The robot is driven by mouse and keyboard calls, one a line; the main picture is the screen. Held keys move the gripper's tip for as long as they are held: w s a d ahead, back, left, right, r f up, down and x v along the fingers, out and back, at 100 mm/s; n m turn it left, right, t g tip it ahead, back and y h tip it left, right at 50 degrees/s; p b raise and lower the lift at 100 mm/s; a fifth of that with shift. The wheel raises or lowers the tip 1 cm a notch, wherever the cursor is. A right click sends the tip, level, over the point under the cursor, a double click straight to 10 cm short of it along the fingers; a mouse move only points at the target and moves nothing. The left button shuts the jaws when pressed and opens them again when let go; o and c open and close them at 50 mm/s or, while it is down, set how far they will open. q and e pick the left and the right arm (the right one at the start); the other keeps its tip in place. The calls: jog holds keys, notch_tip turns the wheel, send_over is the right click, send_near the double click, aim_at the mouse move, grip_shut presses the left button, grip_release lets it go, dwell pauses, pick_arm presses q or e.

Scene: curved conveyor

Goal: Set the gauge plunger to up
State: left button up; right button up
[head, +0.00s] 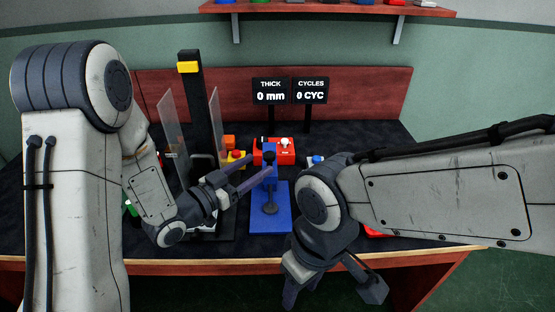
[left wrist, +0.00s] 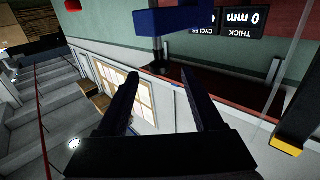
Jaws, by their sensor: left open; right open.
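The gauge is a blue stand (head: 283,205) on the table, with a black plunger knob (head: 270,157) at its top and a dark round foot low on it. My left gripper (head: 264,162) is open, its two fingers pointing right toward the knob. The left wrist view is upside down; there the blue gauge head (left wrist: 195,20) has a black plunger stem (left wrist: 158,50) extending toward the space between the open fingertips (left wrist: 160,75). I cannot tell whether they touch it. My right gripper (head: 330,285) is open and empty, low at the table's front edge.
A sign (head: 290,91) reads THICK 0 mm and CYCLES 0 CYC. A black column with clear guards (head: 190,120) stands left of the gauge. A red box (head: 285,150) with a white knob is behind it. The dark tabletop (head: 365,135) is clear at the back right.

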aim_at(273, 153)
pick_arm(q)
jog(key=x, duration=0.8)
jog(key=shift+s+p, duration=0.1)
jog(key=shift+p, duration=0.3)
jog(key=shift+w+d, duration=0.25)
pick_arm(e)
jog(key=shift+f, duration=0.2)
pick_arm(q)
grip_shut()
dwell(0.5)
jog(key=shift+r, duration=0.1)
